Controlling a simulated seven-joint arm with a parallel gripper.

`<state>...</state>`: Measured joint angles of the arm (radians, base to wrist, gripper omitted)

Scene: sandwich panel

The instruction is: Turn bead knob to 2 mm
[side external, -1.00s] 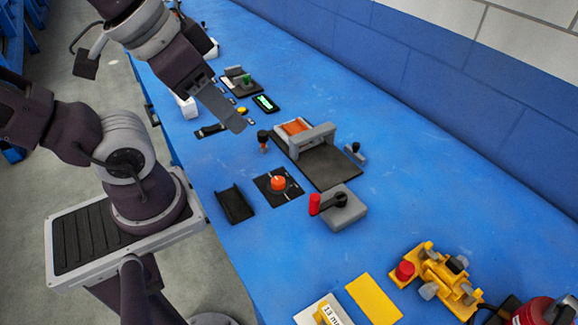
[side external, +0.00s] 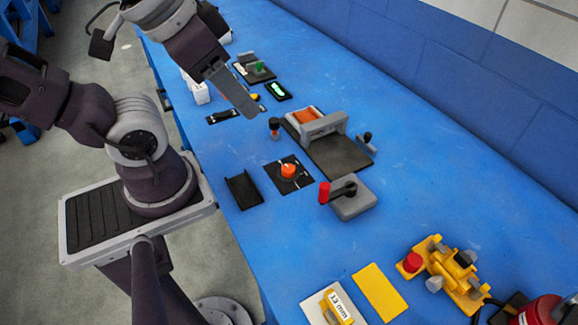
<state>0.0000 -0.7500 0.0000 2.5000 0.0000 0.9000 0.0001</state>
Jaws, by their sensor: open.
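An orange round knob (side external: 288,170) sits on a square black dial plate (side external: 296,183) with white marks, on the blue bench. I take it for the bead knob; its pointer direction and the dial numbers are too small to read. My gripper (side external: 250,108) hangs above the bench, up and to the left of the knob in the side view, clear of it and empty. It is open, though its fingers show nearly edge-on as one grey plate.
A grey block with a red-handled crank (side external: 352,203) stands right of the dial. A black channel (side external: 243,190) lies left. A grey-framed press with black plate (side external: 336,156) is behind. A yellow fixture (side external: 450,272) and a white card (side external: 318,306) lie toward the front.

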